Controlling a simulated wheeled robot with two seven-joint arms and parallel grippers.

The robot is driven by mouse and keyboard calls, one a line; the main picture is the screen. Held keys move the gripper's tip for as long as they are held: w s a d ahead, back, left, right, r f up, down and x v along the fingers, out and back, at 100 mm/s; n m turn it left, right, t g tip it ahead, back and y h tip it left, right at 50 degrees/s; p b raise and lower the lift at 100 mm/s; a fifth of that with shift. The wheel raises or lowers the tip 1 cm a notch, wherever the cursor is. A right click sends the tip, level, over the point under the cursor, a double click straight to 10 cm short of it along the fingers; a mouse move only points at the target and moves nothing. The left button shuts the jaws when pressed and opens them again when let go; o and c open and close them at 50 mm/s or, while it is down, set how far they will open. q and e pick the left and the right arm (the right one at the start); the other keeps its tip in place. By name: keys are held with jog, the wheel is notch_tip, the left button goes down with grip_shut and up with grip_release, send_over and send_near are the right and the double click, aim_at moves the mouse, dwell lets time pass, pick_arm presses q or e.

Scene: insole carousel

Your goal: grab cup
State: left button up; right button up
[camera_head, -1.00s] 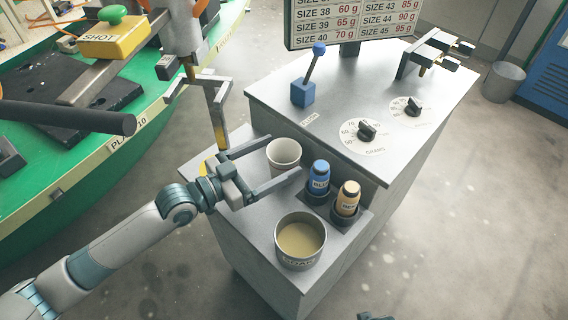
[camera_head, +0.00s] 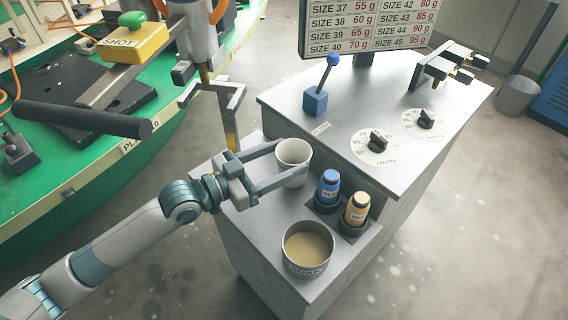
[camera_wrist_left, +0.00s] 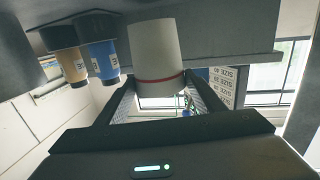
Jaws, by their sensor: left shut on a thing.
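A white cup (camera_head: 294,152) stands at the back of the console's lower shelf, close to the raised step. My left gripper (camera_head: 291,163) comes in from the left and is shut on the cup, one finger on each side. In the left wrist view the cup (camera_wrist_left: 156,48) appears upside down between the two fingers (camera_wrist_left: 158,92), with a red line across it near the fingers. I cannot tell whether the cup still touches the shelf. My right gripper is not in view.
A blue bottle (camera_head: 329,188) and a tan bottle (camera_head: 357,210) sit in holders right of the cup. A metal pot (camera_head: 307,268) of beige liquid stands in front. A metal nozzle frame (camera_head: 232,110) hangs left of the cup. A blue lever (camera_head: 316,102) stands on the upper surface.

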pick_arm(q)
notch_tip(320, 180, up, 5)
jog(key=s+d+b+v, duration=0.1)
jog(key=v, duration=0.8)
jog(key=s+d+f+v, duration=0.1)
jog(key=s+v, duration=0.1)
jog(key=v, duration=0.8)
jog(key=shift+f+b, duration=0.4)
jog(key=shift+f, duration=0.05)
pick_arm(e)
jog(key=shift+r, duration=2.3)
pick_arm(q)
jog(key=shift+s, duration=0.1)
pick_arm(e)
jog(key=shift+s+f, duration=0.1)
pick_arm(q)
jog(key=shift+r, duration=0.1)
